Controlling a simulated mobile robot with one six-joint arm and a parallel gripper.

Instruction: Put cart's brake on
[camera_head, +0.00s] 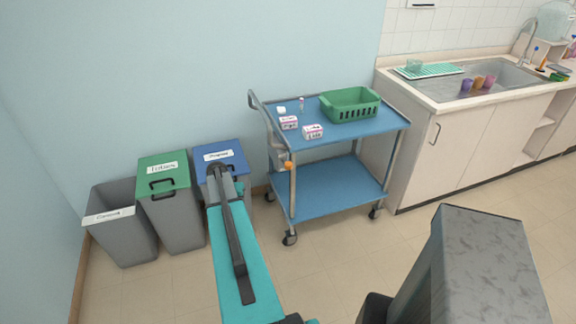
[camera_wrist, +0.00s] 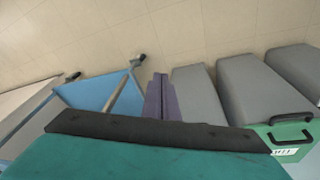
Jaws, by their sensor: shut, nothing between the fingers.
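The cart (camera_head: 330,187) is a blue two-shelf trolley with grey posts, standing against the wall left of the sink counter. An orange knob (camera_head: 288,165) sits on its near left post, and a dark caster (camera_head: 289,238) shows below. The knob looks like the brake handle, but its setting is too small to tell. My gripper (camera_head: 220,168) is shut and empty, in front of the blue-lidded bin and left of the cart, apart from the knob. In the wrist view my gripper (camera_wrist: 160,80) points at the floor between the cart (camera_wrist: 92,94) and the grey bins.
A green basket (camera_head: 349,105) and small boxes (camera_head: 313,132) are on the cart's top shelf. Grey (camera_head: 124,238), green-lidded (camera_head: 176,218) and blue-lidded (camera_head: 226,155) bins stand left of the cart. The counter (camera_head: 425,160) is at its right. Floor before the cart is clear.

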